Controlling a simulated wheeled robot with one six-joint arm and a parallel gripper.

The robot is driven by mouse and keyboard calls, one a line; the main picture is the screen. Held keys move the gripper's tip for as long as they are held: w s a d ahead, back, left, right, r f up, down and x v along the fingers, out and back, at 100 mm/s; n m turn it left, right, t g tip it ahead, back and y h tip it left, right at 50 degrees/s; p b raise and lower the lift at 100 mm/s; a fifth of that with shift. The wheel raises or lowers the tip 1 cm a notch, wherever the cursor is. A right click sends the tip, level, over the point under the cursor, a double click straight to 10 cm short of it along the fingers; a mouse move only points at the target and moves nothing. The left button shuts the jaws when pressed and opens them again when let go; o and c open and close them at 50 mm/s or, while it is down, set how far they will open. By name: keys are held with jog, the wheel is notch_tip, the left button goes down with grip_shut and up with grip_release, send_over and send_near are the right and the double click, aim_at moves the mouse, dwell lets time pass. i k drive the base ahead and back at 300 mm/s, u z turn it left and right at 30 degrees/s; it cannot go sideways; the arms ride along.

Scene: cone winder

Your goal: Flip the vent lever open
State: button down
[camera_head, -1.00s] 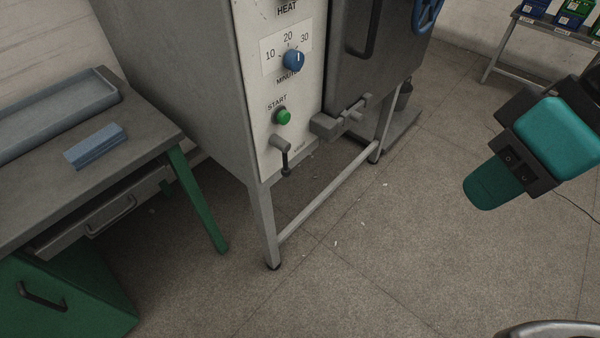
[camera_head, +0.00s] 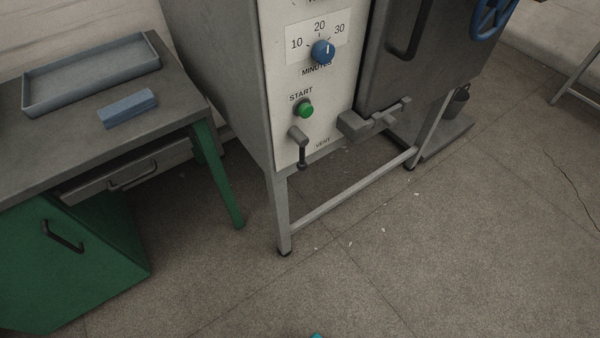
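The vent lever (camera_head: 302,152) is a short dark handle on a grey pivot, low on the white control panel (camera_head: 284,70) of the grey machine. It hangs downward, just left of the VENT label. The green start button (camera_head: 305,109) and the blue minutes knob (camera_head: 323,51) sit above it. My gripper is not in view, and nothing touches the lever. Only a small teal bit of what may be my arm shows at the bottom edge.
A bench with a grey tray (camera_head: 92,76) and a blue block (camera_head: 128,108) stands at the left, above a green cabinet (camera_head: 75,262). The machine's legs and low rail (camera_head: 350,191) stand ahead. A bucket (camera_head: 456,101) stands behind. The floor in front is clear.

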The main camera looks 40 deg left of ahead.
aim_at(302, 140)
jog(key=z, duration=0.05)
jog(key=k, duration=0.6)
jog(key=u, duration=0.85)
jog(key=i, duration=0.5)
jog(key=u, duration=0.05)
